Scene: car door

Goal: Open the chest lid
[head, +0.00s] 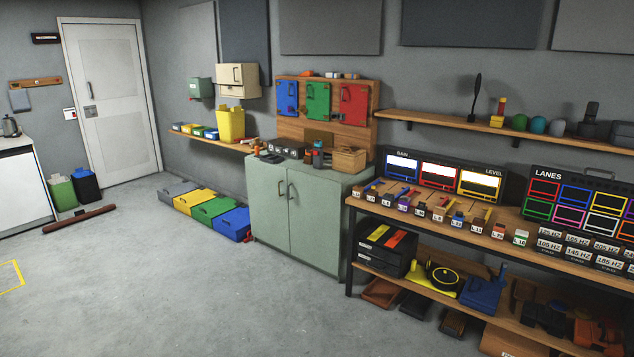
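No single object is clearly marked as the chest. A small wooden box (349,160) sits on the right end of the pale green cabinet's top and looks closed. A row of low boxes stands on the floor left of the cabinet: grey (178,188), yellow (195,201), green (212,209) and blue (231,223). Their tops look shut. A cream box (238,80) with a handle hangs on the back wall. Neither of my grippers shows in the head view.
The pale green cabinet (298,222) has both doors shut. A long workbench (480,226) with crowded shelves runs along the right. A brown bar (79,219) lies on the floor near the white door (110,100).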

